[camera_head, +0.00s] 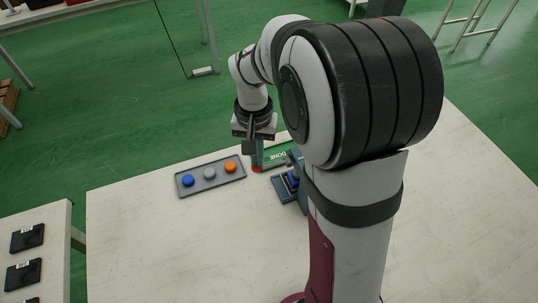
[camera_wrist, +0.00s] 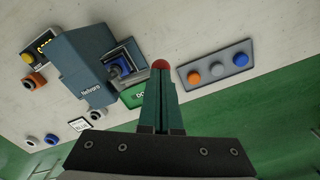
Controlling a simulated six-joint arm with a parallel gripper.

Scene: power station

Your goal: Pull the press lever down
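The press (camera_wrist: 88,65) is a blue-grey block marked "Nelvoro" with a dark recess in its side, left of centre in the wrist view. In the head view, my arm hides much of the press (camera_head: 287,187). A grey lever arm (camera_wrist: 132,77) reaches from it toward a round red knob (camera_wrist: 161,64). The knob also shows low beside the press in the head view (camera_head: 257,169). My gripper (camera_wrist: 163,78) points at the knob, its fingers close together and shut. The knob is right at the fingertips; I cannot tell whether they touch it.
A grey panel with blue, grey and orange buttons (camera_head: 225,178) lies left of the press. A green "DONE" sign (camera_head: 277,158) is close behind the knob. Bare white tabletop (camera_head: 190,245) lies in front. A side table (camera_head: 55,255) holds dark devices.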

